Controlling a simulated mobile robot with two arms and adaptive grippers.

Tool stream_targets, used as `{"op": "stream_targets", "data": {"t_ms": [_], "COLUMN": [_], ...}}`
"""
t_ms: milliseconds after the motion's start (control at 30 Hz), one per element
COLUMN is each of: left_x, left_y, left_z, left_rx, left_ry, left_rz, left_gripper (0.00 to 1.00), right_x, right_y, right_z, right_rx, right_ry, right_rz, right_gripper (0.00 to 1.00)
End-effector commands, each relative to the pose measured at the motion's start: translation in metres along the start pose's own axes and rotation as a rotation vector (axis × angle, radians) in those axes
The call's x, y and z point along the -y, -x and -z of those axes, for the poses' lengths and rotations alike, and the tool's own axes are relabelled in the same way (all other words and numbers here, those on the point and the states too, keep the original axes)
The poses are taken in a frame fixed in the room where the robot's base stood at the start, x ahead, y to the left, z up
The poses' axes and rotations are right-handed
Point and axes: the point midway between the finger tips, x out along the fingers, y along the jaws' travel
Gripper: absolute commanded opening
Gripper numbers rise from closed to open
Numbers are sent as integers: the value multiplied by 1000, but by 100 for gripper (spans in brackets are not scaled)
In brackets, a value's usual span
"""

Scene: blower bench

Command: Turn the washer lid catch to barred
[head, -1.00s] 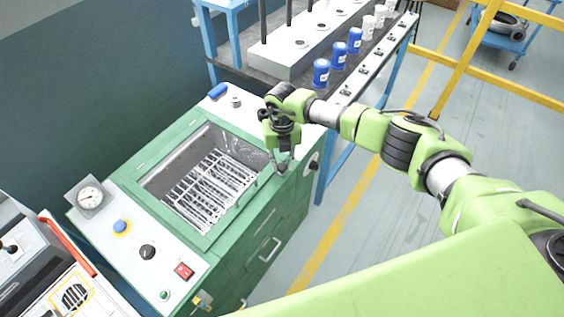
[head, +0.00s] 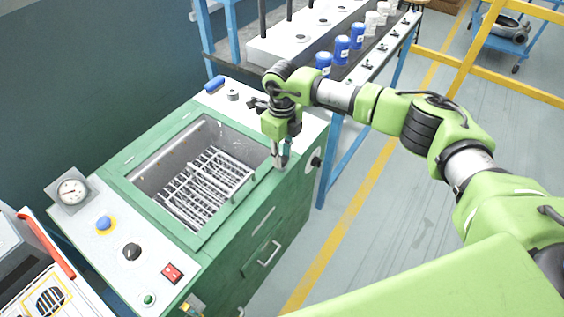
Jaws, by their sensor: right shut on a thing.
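The green washer (head: 225,225) has an open rectangular tub with a grey wire rack (head: 205,187) inside. My right gripper (head: 280,163) points down at the tub's right rim. Its fingers are shut on a small part there, which I take to be the washer lid catch. The fingers hide most of this part, so I cannot read whether it stands at barred. My left gripper is not in view.
A white panel on the washer's near left carries a gauge (head: 71,191), a blue button (head: 103,223), a black knob (head: 131,252) and a red switch (head: 172,273). A bench with blue canisters (head: 341,50) stands behind. Open floor lies to the right.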

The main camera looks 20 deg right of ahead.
Motion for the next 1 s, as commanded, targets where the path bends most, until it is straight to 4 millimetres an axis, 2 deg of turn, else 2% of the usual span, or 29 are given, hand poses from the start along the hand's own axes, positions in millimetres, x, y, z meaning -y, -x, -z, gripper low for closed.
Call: {"op": "stream_targets", "data": {"t_ms": [33, 500, 1000], "left_x": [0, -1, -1], "left_y": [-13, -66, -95], "left_z": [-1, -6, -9], "left_rx": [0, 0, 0], "left_ry": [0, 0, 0], "left_rz": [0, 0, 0], "left_gripper": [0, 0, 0], "right_x": [2, 1, 0], "right_y": [-5, -4, 0], "right_z": [-1, -1, -1], "right_rx": [5, 4, 5], "right_ry": [45, 486, 806], "right_rz": [4, 3, 3], "right_gripper": [1, 1, 1]}}
